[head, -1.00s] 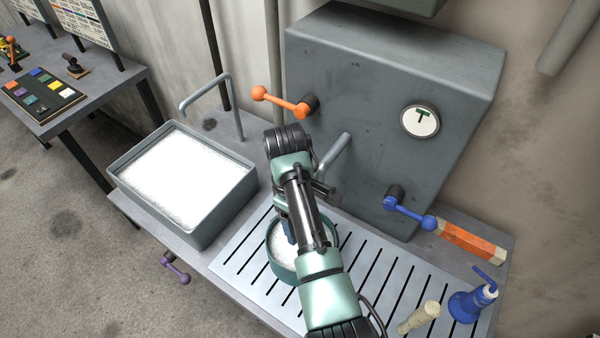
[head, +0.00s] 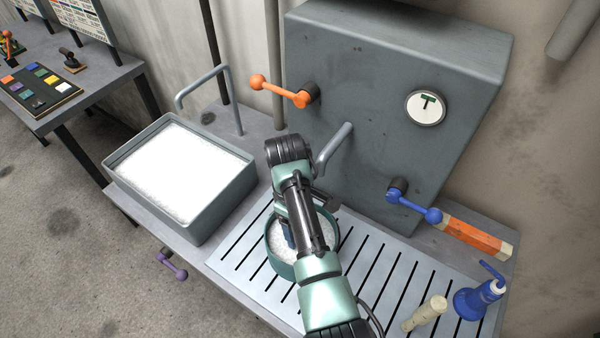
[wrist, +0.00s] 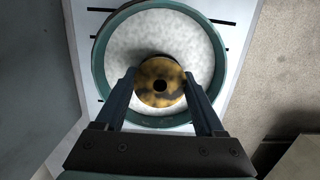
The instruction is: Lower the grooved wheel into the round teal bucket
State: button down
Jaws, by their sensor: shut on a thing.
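The round teal bucket (head: 279,266) stands on the slatted drain board, filled with white foam or suds. It also shows in the wrist view (wrist: 101,65), with its rim around my gripper's fingertips. My gripper (wrist: 162,88) is shut on the grooved wheel (wrist: 161,70), a brassy, dark-stained disc with a black centre hole. The wheel appears over the white contents, inside the rim's outline. A dark shadow lies at its upper edge. I cannot tell whether it touches the suds. In the head view my arm covers the wheel and part of the bucket.
A grey rectangular basin (head: 230,190) of white suds stands left of the slatted board (head: 375,275). A grey cabinet (head: 390,70) with an orange lever (head: 278,91) and a blue lever (head: 415,207) rises behind.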

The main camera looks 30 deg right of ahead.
jog(key=shift+f+b, duration=0.65)
jog(key=shift+f, duration=0.55)
jog(key=shift+f+b, duration=1.75)
jog(key=shift+f, duration=0.75)
dwell(0.7)
grip_release()
jog(key=r, duration=0.4)
jog(key=w+r+p, duration=0.1)
jog(key=r, duration=0.3)
jog(key=r+p, duration=0.1)
jog(key=r, duration=0.3)
jog(key=shift+w+a+r, duration=0.15)
jog(key=shift+a, duration=0.15)
jog(key=shift+r+p, duration=0.3)
jog(key=shift+r, duration=0.05)
jog(key=shift+w, duration=0.15)
